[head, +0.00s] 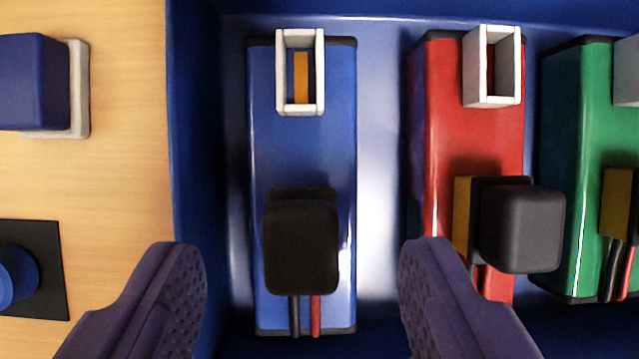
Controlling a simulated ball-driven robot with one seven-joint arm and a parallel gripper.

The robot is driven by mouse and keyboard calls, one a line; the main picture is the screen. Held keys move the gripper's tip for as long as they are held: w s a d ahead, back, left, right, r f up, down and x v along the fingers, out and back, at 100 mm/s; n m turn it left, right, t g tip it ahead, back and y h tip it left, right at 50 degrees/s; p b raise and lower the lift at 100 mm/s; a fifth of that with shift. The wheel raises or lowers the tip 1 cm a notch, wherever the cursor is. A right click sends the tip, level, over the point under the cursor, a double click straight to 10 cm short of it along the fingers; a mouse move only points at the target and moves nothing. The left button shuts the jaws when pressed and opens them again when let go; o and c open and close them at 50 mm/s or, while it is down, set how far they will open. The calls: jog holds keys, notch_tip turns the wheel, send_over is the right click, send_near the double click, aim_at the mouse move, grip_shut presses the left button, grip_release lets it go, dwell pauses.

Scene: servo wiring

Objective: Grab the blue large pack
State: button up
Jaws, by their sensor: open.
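The blue large pack (302,150) lies lengthwise in the middle of the head view, inside a blue tray (197,120). It has a white open-topped socket (318,75) with an orange strip inside at its far end. A black block (300,245) with black and red wires sits over its near half. My gripper (303,260) is open and empty. One finger is left of the pack and the other is right of it, with the pack between them in the picture. I cannot tell the height of the fingers above the pack.
A red pack (440,110) lies right of the blue one, its black block (523,228) close to my right finger. A green pack (575,130) is farther right. A wooden table (125,170) with blue parts lies left of the tray wall.

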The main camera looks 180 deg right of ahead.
aim_at(302, 198)
jog(key=b+x, duration=0.3)
jog(key=x, duration=0.4)
jog(key=shift+f+b, duration=0.25)
jog(key=shift+b, duration=0.05)
jog(key=shift+r, duration=0.15)
jog(key=shift+c, duration=0.3)
grip_shut()
